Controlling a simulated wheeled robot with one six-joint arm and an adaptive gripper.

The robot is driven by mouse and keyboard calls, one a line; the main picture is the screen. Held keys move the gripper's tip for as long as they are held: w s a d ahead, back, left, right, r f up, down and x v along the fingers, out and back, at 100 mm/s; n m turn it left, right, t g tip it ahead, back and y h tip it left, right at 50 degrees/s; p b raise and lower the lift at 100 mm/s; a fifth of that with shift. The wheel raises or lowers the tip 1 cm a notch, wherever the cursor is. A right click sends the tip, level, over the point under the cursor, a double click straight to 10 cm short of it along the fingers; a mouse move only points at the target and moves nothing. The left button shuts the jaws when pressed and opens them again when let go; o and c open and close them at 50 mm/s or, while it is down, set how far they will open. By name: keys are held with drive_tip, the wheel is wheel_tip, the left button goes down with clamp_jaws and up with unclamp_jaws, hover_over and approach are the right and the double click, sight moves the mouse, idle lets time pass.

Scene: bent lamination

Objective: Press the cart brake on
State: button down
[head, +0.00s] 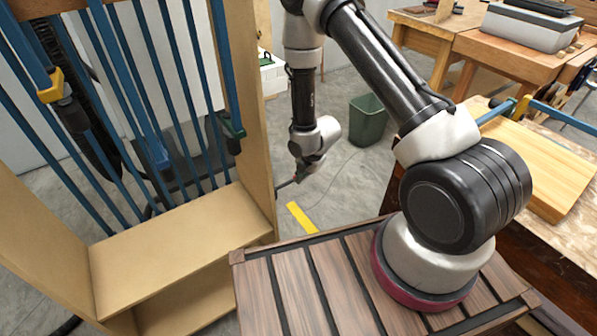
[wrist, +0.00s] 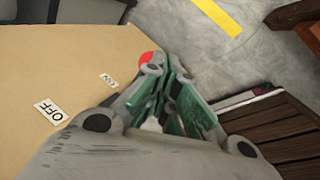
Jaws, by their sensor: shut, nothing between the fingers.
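My gripper (wrist: 173,70) is shut and empty, its green-padded fingers together and pointing away from the wrist camera. A red rounded part (wrist: 151,58), likely the brake's knob, shows just beyond and left of the fingers. They partly cover it, and I cannot tell whether they touch it. A tan cart panel (wrist: 60,70) bears a white OFF label (wrist: 49,112) and a smaller label (wrist: 109,80), too small to read surely. In the head view my gripper (head: 291,180) hangs low beside the wooden cart (head: 180,240); the red part is hidden there.
Blue bar clamps (head: 150,90) hang in the cart. A yellow floor strip (head: 301,218) and a green bin (head: 368,120) lie beyond. Workbenches (head: 440,45) stand at the back right. My slatted base is close to the cart's right side.

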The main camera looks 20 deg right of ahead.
drive_tip(key=shift+w+d+f, duration=0.1)
drive_tip(key=shift+d+f, duration=0.05)
drive_tip(key=shift+f, duration=0.9)
drive_tip(key=shift+d+f, duration=0.15)
drive_tip(key=shift+f, duration=1)
